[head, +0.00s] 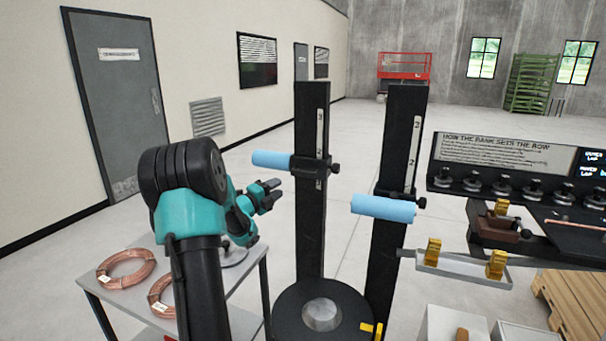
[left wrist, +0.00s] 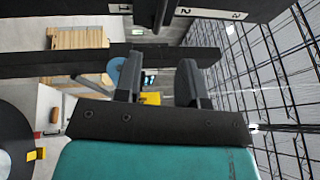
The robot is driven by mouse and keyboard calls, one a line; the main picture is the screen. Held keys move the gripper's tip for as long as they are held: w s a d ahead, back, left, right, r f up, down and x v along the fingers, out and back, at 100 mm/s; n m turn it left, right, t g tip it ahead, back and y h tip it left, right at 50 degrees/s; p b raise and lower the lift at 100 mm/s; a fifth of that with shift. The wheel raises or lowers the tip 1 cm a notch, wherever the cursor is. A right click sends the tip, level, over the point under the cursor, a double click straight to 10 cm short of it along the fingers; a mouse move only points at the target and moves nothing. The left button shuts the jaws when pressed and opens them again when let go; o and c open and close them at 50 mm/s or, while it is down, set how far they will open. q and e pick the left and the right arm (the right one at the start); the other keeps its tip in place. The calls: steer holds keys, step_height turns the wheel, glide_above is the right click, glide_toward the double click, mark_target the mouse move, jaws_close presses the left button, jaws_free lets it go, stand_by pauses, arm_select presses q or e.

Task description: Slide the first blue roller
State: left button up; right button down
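Two blue rollers show in the head view. One roller (head: 272,159) sticks out to the left from a dark clamp on the left black post (head: 311,230). The other roller (head: 384,208) sits lower on the right black post (head: 384,262). My left gripper (head: 277,193) is just below the left roller, left of the left post, and apart from both. In the left wrist view its fingers (left wrist: 160,80) stand apart with nothing held between them. A blue round end (left wrist: 115,71) shows there, partly hidden by a finger. My right gripper is out of view.
Both posts carry white number scales. A grey table (head: 108,287) with copper coils (head: 127,268) stands at the lower left. A round black base (head: 285,309) is at the front. A dark bench with a sign (head: 495,152) and a tray with yellow blocks (head: 455,266) are at the right.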

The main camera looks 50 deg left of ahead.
mark_target(303, 172)
arm_select(q)
steer(key=x, duration=1.3)
jaws_close()
